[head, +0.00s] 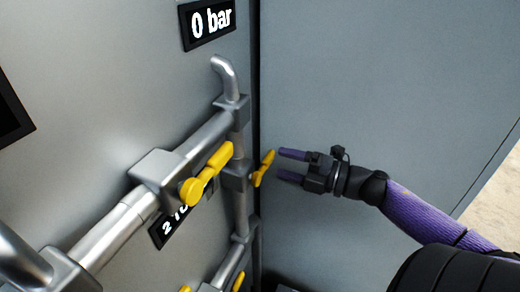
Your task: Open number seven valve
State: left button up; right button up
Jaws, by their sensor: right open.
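A yellow valve handle (264,168) sits on the upright pipe beside the panel corner. A larger yellow lever (207,175) is on the slanting pipe to its left. No number seven marking is legible, so I cannot tell which valve is number seven. My right gripper (281,164) comes in from the right. Its two purple fingers are apart and empty, pointing left, with the tips just right of the smaller yellow handle. I cannot tell whether they touch it. My left gripper is not in view.
Grey pipes (212,128) run along the left panel. A display (209,23) reads "0 bar". Another display (166,232) is partly hidden behind the larger lever. More yellow handles (238,281) show at the bottom edge. A flat grey panel (370,70) stands behind my right gripper.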

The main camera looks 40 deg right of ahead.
aim_at(272, 160)
jog(key=x, duration=0.6)
jog(key=shift+w+b, duration=0.2)
jog(key=shift+b, duration=0.15)
grip_shut()
dwell(1.0)
